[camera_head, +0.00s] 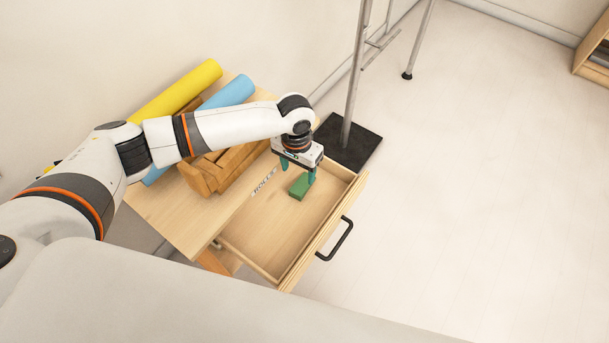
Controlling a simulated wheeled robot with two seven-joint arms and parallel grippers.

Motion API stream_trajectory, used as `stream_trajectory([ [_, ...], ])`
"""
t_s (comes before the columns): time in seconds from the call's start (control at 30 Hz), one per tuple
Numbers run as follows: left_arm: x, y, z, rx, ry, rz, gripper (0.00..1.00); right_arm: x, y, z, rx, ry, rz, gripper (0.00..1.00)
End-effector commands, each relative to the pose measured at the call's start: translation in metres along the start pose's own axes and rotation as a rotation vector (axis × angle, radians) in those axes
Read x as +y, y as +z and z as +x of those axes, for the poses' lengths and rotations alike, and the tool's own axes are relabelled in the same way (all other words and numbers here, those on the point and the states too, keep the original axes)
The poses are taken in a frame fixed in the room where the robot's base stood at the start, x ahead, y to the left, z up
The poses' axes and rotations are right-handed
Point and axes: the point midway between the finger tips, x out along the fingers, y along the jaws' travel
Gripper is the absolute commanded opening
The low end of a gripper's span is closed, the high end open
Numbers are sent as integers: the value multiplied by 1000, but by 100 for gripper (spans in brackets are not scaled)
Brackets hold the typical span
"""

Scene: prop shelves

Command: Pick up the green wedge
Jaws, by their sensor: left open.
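The green wedge (299,187) lies inside the open wooden drawer (262,235), toward its far end. My left gripper (298,175) points down into the drawer, with its two teal fingers apart. The fingers are just above or beside the wedge; I cannot tell whether either touches it. The left finger is to the left of the wedge and the right finger is near its upper right. My right gripper does not show.
The drawer has a black handle (337,240) on its front. On the wooden table (180,215) are a wooden crate (205,180), a yellow roll (178,90) and a blue roll (232,92). A metal stand with a black base (350,146) stands behind the drawer.

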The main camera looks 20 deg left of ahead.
Motion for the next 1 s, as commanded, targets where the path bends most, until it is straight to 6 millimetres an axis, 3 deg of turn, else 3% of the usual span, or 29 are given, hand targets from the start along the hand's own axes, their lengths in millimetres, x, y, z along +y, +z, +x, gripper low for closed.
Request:
stream_trajectory([
  [0.13, 11, 3, 8, 11, 17, -28, 62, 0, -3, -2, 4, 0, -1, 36],
  [0.4, 11, 3, 53, 8, 17, -27, 62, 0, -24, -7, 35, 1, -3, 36],
  [0.63, 11, 3, 70, 7, 16, -25, 62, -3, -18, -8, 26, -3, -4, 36],
  [0.9, 11, 3, 109, 7, 15, -24, 62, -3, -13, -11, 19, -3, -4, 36],
  [1.0, 12, 3, 115, 6, 15, -24, 62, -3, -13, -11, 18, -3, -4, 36],
])
